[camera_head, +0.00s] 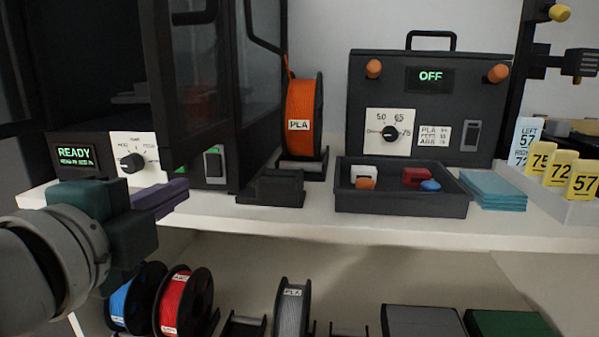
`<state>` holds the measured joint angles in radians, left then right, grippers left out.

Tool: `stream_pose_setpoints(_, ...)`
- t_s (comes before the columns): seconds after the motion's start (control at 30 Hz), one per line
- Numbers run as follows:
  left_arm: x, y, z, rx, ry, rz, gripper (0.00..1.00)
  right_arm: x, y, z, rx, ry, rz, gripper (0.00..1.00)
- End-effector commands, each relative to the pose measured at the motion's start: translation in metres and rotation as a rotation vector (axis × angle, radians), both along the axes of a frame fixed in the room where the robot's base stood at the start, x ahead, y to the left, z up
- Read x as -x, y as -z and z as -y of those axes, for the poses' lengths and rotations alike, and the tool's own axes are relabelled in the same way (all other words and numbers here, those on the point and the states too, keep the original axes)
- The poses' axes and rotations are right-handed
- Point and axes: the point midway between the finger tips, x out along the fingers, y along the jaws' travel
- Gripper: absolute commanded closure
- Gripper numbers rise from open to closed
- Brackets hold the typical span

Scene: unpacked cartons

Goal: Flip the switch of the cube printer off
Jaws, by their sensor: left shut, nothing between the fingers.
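The cube printer (240,110) is the dark, boxy machine at the left, with its glass door swung open. Its front panel has a lit green READY display (76,158) and a white plate with a black knob (132,162). A rocker switch (213,163) with some green on it shows low on its front, to the right of the knob. My left gripper (178,192) has a teal body and purple fingers. It is shut and empty, in front of the shelf edge, below and left of the switch and apart from it. My right gripper is not in view.
A dark dryer box (432,75) with an OFF display and its own switch (470,135) stands at right. An orange PLA spool (303,110), black tray (400,200), blue cloths (492,188) and yellow number tags (562,170) share the white shelf. Several spools sit below.

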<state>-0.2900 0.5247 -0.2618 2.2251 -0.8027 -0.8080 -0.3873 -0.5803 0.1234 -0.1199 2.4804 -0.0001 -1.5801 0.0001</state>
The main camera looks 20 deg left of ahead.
Motion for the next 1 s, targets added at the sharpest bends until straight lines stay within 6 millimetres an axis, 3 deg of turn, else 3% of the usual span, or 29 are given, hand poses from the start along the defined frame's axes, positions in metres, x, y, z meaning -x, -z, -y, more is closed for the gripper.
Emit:
stream_pose_setpoints(0.2, -0.042, 0.005, -0.011, -0.002, -0.002, 0.003, 1.00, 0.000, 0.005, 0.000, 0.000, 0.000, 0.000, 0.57)
stream_pose_setpoints(0.4, -0.066, 0.009, -0.016, 0.000, 0.000, 0.000, 1.00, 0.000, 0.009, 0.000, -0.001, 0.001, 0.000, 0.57)
stream_pose_setpoints(0.87, -0.075, 0.010, -0.018, 0.001, 0.001, -0.002, 1.00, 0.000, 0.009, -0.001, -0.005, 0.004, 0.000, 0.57)
stream_pose_setpoints(1.0, -0.076, 0.014, -0.018, -0.001, 0.001, 0.014, 1.00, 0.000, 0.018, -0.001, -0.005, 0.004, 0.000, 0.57)
